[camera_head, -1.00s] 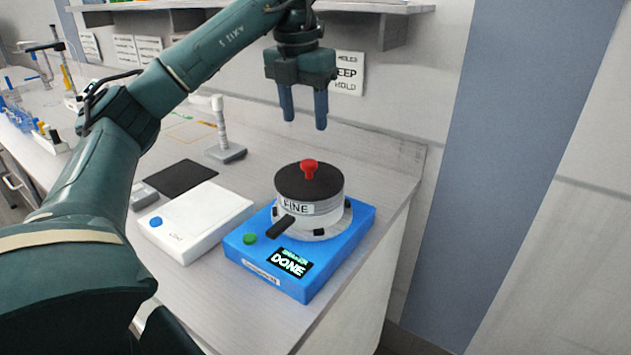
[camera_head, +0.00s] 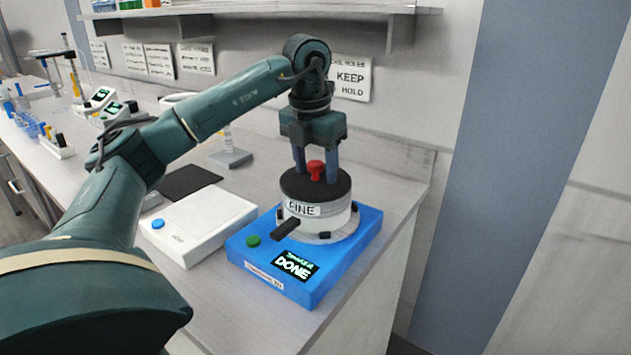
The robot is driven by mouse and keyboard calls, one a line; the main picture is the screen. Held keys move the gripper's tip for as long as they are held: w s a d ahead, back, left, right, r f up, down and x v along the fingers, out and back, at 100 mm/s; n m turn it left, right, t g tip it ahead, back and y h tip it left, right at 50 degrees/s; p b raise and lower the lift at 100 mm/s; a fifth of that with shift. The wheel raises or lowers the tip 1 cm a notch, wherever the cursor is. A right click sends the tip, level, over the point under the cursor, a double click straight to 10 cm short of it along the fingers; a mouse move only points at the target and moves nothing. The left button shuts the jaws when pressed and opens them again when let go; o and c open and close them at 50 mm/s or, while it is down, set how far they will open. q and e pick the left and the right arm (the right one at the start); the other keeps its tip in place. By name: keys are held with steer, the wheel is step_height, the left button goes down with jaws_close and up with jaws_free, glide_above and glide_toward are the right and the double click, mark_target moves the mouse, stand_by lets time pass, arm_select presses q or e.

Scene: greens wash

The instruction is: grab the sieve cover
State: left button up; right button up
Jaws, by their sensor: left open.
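The sieve cover (camera_head: 298,187) is a round black lid with a red knob (camera_head: 316,170). It lies on a white sieve (camera_head: 330,219) with a label that reads FINE. The sieve stands on a blue shaker (camera_head: 350,256) whose screen reads DONE. My left gripper (camera_head: 316,176) points straight down over the cover. Its two blue fingers are open, one on each side of the red knob, with gaps between them and the knob. The right gripper is out of view.
A white device with a blue button (camera_head: 205,226) stands left of the shaker. A black mat (camera_head: 188,181) and a stand with a grey base (camera_head: 231,158) lie behind it. A shelf (camera_head: 270,14) hangs above. The bench's right edge is close to the shaker.

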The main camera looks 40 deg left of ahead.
arm_select(q)
steer(key=shift+c, duration=0.3)
steer(key=c, duration=1)
